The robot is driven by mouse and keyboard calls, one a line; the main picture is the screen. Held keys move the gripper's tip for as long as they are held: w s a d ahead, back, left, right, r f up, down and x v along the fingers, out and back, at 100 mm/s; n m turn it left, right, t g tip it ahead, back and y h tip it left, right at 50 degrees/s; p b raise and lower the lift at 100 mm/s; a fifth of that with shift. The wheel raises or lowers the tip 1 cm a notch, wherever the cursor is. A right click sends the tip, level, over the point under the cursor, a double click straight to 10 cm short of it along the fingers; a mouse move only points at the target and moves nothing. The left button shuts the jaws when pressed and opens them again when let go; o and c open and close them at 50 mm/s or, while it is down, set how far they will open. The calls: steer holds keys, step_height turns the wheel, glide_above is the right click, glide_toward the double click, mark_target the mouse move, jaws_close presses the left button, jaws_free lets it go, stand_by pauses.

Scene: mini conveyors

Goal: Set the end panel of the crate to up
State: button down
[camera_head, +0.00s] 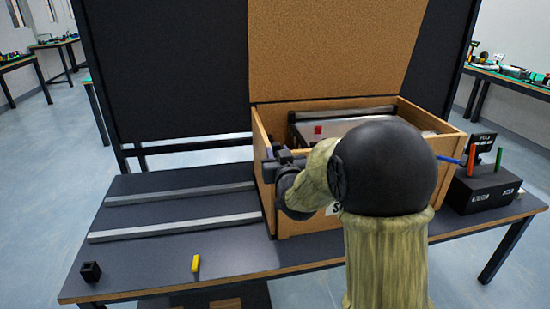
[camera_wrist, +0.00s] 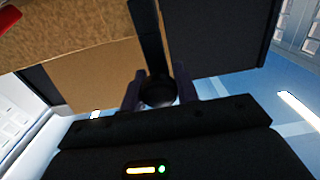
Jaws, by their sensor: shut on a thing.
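The brown crate (camera_head: 300,225) stands on the dark table, with its tall lid (camera_head: 335,50) raised at the back. Its left end panel (camera_head: 261,180) looks upright, level with the neighbouring walls. My gripper (camera_head: 277,164) is at the top of this left end, and my arm hides part of the front wall and the crate's inside. In the wrist view, my gripper's two fingers (camera_wrist: 158,90) close around a small dark rounded part beside a brown surface (camera_wrist: 95,75). This looks like part of the end panel, but the contact is hard to make out.
Inside the crate, a red cube (camera_head: 318,130) sits on a light surface. Two grey rails (camera_head: 175,230) lie on the table left of the crate. A yellow block (camera_head: 195,263) and a black block (camera_head: 91,271) lie near the front edge. A black box (camera_head: 485,190) with coloured pegs stands at right.

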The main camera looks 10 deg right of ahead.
steer(key=shift+r, duration=0.25)
steer(key=c, duration=1.4)
jaws_free()
steer(key=o, duration=0.3)
steer(key=shift+f, duration=0.2)
steer(key=s+b, duration=0.2)
steer(key=s, duration=0.3)
steer(key=s+d+b, duration=0.1)
steer(key=s+b, duration=0.1)
steer(key=s, duration=0.4)
steer(key=s+b, duration=0.1)
steer(key=s, duration=0.5)
steer(key=shift+s+d+b, duration=0.15)
steer(key=shift+d+b, duration=0.05)
steer(key=shift+b, duration=0.2)
